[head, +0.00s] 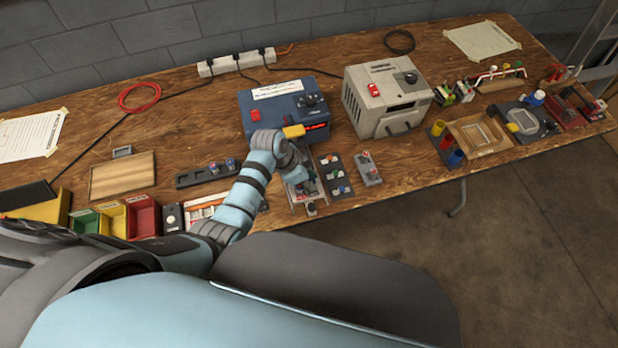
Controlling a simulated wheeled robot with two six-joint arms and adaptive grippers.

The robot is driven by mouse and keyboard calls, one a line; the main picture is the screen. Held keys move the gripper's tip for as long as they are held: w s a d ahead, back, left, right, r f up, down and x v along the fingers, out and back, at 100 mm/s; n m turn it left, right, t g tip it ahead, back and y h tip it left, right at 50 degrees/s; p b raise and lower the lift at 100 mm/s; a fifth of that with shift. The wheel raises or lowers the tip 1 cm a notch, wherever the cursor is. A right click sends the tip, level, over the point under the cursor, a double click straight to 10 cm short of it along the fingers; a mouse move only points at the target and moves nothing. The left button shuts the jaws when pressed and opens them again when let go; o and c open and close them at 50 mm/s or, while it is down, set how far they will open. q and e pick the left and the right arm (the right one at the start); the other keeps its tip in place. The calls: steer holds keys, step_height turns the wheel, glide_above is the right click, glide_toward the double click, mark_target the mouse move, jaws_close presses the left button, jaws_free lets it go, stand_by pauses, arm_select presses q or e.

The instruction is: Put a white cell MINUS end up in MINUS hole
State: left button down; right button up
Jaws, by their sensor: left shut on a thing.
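My left gripper (299,181) reaches in from the left and points down over a light metal-edged tray (321,198) in front of the blue charger box. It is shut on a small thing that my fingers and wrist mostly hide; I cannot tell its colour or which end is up. A black tray (347,190) just right of it holds several small cells with white, blue, red and green tops. The MINUS hole cannot be made out; markings are too small to read. My right gripper is not in view.
The blue box (258,110) stands behind my gripper, a grey-white box (385,102) to its right. A grey block (367,172) with small cells and a black strip holder (192,179) flank the work area. Coloured bins (142,216) stand front left.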

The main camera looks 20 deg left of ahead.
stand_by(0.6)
arm_select(q)
steer(key=shift+f, duration=0.25)
stand_by(0.7)
steer(key=c, duration=1.4)
jaws_free()
steer(key=shift+r+p, duration=0.1)
steer(key=shift+p, duration=0.2)
step_height(320, 180, up, 5)
steer(key=p, duration=0.5)
steer(key=shift+r, duration=0.95)
